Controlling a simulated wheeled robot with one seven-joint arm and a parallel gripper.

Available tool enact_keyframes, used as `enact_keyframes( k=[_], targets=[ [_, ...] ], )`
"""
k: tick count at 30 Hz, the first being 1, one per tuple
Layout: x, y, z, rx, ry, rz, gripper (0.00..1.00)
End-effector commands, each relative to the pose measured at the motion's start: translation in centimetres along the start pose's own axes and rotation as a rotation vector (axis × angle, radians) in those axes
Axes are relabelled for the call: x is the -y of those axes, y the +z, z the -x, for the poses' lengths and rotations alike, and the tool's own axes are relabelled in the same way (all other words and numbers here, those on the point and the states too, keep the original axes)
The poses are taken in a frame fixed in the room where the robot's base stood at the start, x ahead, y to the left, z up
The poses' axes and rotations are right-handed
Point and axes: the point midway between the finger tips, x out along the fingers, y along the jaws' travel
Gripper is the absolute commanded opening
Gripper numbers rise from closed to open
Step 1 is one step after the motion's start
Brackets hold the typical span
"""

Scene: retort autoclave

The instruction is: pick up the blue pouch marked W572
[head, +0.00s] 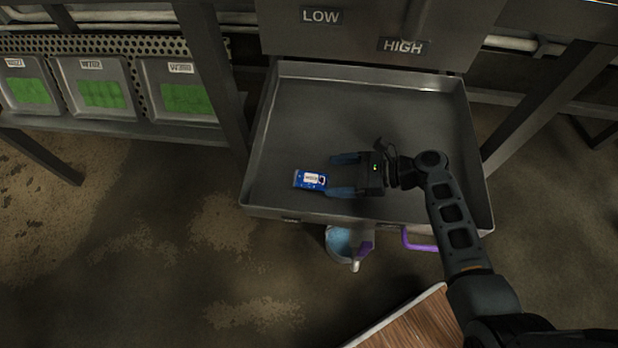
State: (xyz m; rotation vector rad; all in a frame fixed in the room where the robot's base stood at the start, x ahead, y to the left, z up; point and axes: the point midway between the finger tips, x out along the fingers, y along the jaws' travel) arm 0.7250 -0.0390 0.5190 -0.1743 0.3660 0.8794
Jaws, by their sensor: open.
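A small blue pouch (309,180) with a white label lies flat in the wide grey metal tray (262,160), near its front left. The label's print is too small to read for certain. My gripper (338,174) is over the tray, just right of the pouch, with its fingers pointing left. The two blue-tipped fingers are apart and nothing is held between them. The lower finger is close to the pouch's right end; I cannot tell whether they touch. The pouch is in line with the lower finger rather than the middle of the gap.
LOW (321,16) and HIGH (403,46) labels are on the grey panel behind the tray. Bins with green contents (101,94) stand on a shelf at left. A bucket (341,242) and a purple handle (420,246) are below the tray's front edge. The tray's back is empty.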

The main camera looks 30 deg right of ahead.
Motion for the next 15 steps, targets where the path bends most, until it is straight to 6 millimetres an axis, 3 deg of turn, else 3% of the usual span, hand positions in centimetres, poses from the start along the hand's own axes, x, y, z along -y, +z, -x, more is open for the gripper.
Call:
enact_keyframes(
  k=[15],
  targets=[
    [0.0, -0.8, -6.2, 0.0, 0.003, 0.002, 0.83]
  ],
)
